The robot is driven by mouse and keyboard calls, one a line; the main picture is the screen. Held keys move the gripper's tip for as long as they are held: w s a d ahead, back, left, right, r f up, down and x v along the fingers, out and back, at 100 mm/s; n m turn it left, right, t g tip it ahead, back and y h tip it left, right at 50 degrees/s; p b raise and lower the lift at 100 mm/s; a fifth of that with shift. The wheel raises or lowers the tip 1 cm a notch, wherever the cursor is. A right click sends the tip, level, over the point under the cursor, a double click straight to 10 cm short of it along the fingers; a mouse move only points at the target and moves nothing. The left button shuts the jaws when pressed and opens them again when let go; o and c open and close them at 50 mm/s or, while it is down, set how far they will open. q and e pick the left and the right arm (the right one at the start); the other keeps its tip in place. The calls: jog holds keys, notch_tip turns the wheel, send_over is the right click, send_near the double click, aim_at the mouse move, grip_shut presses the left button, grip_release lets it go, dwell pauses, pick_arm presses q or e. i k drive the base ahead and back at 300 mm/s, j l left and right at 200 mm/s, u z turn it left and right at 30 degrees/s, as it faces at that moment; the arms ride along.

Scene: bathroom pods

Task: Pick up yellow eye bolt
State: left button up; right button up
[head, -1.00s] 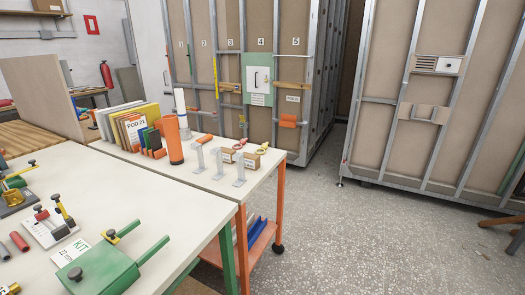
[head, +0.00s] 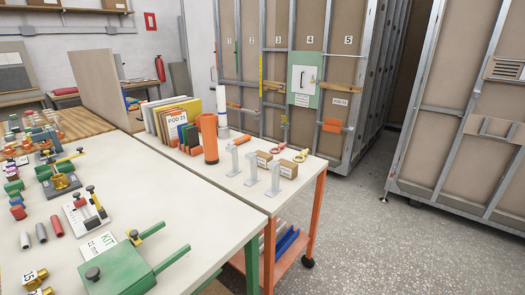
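A yellow eye bolt (head: 301,156) lies near the far right corner of the white cart top (head: 222,190), just behind a small brown box. A red eye bolt (head: 278,148) lies to its left. Neither of my grippers shows in the head view.
Small brown boxes (head: 288,170) and upright grey metal brackets (head: 252,168) stand in front of the eye bolts. An orange cylinder (head: 209,138) and a row of folders (head: 170,121) are farther left. A green kit fixture (head: 125,272) sits on the near table. Open floor (head: 370,235) lies right of the cart.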

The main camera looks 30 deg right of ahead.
aim_at(304, 153)
jog(key=i+l+u, duration=0.4)
jog(key=l, duration=1.1)
jog(key=l+u, duration=0.45)
jog(key=l, duration=2.95)
jog(key=k+u, duration=0.15)
jog(key=u, duration=0.3)
